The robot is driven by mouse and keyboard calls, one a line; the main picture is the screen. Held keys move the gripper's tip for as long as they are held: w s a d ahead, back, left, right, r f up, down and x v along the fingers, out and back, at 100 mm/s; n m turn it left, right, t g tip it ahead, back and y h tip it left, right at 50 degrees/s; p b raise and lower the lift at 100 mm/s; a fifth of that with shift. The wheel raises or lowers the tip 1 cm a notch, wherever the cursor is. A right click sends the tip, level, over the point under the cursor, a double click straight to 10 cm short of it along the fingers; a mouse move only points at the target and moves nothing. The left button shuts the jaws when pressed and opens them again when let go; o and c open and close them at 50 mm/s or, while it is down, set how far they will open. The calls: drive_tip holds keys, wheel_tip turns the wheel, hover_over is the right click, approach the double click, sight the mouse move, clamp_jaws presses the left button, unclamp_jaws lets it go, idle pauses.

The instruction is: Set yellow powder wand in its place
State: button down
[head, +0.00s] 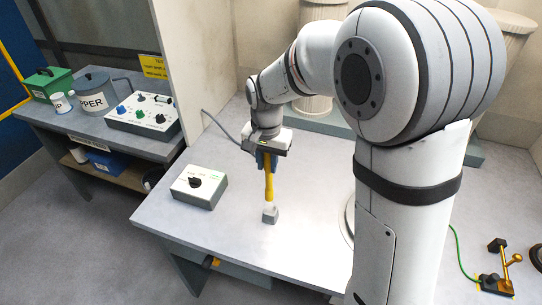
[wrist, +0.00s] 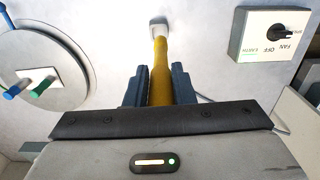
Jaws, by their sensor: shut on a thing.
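The yellow powder wand (head: 269,187) hangs roughly upright over the grey table, its lower end close to a small grey block (head: 270,215). My gripper (head: 266,160) is shut on its upper part. In the wrist view the wand (wrist: 160,65) runs away from between the two dark fingers (wrist: 159,86), and a pale end piece or block (wrist: 158,27) shows at its far end. I cannot tell whether the wand touches the block or is joined to it.
A switch box with a black knob (head: 199,187) stands left of the wand. A round plate (wrist: 40,75) with blue and green pegs shows in the wrist view. A brass fitting (head: 503,265) with a green wire is at right. A side bench (head: 150,143) holds a control box (head: 143,115).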

sight(269, 186)
drive_tip(key=shift+w+d, duration=0.1)
drive_tip(key=shift+d, duration=0.1)
drive_tip(key=shift+s+f+b, duration=0.2)
drive_tip(key=shift+f+b, duration=1.55)
drive_tip(key=shift+f, duration=0.7)
drive_tip(key=shift+f+b, duration=1.95)
drive_tip(key=shift+f, duration=0.3)
drive_tip(key=c, duration=1.1)
unclamp_jaws()
drive_tip(key=shift+c, duration=0.2)
